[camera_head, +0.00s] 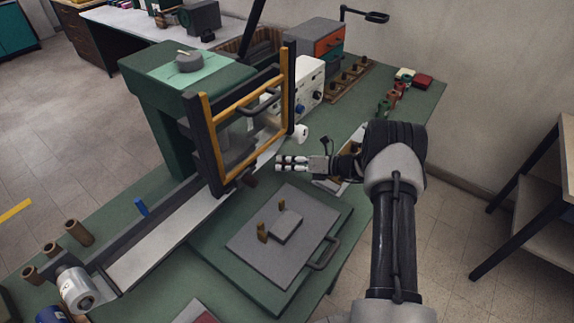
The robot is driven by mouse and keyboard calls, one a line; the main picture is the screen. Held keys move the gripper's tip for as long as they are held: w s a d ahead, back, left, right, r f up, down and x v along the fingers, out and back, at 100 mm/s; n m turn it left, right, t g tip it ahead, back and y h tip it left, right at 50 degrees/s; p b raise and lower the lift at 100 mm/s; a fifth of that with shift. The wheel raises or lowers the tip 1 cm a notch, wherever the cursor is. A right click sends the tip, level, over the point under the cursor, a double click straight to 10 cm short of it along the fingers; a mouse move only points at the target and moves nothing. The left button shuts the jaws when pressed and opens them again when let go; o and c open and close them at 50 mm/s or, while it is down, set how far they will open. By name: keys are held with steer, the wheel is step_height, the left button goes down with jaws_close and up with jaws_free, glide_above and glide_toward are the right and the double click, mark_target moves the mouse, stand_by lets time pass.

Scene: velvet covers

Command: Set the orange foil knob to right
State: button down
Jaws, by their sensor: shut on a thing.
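I cannot make out an orange foil knob in this view. A white control box (310,85) with small dark dials stands behind the orange-edged guard frame (239,112) of the green machine (158,95). My gripper (280,164) reaches in from the right, pointing left, over the table in front of the guard frame's right side. Its fingers are close together. What lies between them is too small to tell. A white rounded part (300,133) shows just behind the gripper.
A grey plate (262,255) with a block, small brown pegs and a handle lies in front of my gripper. A pale track (165,235) runs left under the frame. Brown cylinders (78,232) stand at far left. A drawer unit (318,40) and a peg rack (350,78) stand behind.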

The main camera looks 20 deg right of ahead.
steer(key=shift+w+d+r, duration=0.15)
steer(key=shift+d, duration=0.05)
steer(key=c, duration=1.6)
jaws_free()
steer(key=shift+o, duration=1.2)
steer(key=v, duration=1.2)
